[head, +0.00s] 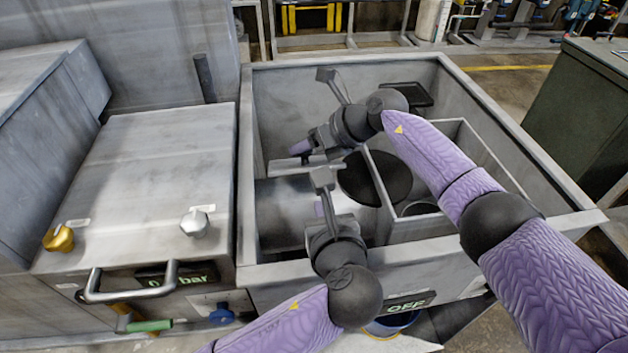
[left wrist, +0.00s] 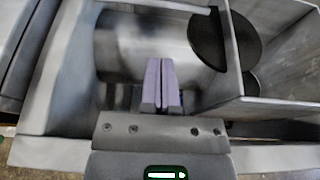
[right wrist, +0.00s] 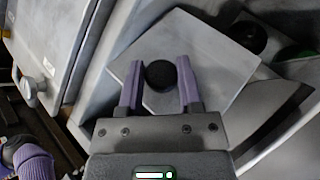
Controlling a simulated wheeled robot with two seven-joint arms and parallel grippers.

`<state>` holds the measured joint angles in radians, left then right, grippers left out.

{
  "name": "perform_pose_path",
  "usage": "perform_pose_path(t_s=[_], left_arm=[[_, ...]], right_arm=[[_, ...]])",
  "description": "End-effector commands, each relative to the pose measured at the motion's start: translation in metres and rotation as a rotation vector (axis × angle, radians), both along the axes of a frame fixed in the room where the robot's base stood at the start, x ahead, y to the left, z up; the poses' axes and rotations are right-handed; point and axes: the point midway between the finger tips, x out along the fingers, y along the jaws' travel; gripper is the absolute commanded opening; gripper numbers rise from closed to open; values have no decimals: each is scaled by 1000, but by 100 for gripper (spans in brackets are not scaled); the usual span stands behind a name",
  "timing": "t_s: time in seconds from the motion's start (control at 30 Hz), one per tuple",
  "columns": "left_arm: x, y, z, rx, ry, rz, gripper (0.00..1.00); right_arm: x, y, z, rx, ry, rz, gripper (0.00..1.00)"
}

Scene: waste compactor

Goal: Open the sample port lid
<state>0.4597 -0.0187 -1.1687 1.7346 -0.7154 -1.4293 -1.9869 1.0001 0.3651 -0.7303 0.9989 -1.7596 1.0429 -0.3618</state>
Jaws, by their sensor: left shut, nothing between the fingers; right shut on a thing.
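The sample port lid (right wrist: 215,65) appears to be the flat, light grey square plate in the right wrist view, with a round black knob (right wrist: 160,76) on it. My right gripper (right wrist: 159,90) is shut on this knob, one purple finger on each side. In the head view the right gripper (head: 300,148) is over the left part of the open bin, and the lid is mostly hidden there. I cannot tell how far the lid is raised. My left gripper (left wrist: 162,85) is shut and empty above a grey cylinder (left wrist: 130,45); its fingers show slightly in the head view (head: 319,208).
A dark round disc (head: 398,176) lies beside the bin's inner divider. A machine box (head: 150,165) with a handle (head: 135,292) and two knobs stands at left. My arms are close together over the bin.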

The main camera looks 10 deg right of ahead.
Motion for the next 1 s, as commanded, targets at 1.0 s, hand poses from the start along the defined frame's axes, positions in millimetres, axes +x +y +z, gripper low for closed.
perform_pose_path(t_s=[1.0], left_arm=[[92,0,-33,1,0,-1,0]], right_arm=[[-1,-2,-3,-7,5,-1,0]])
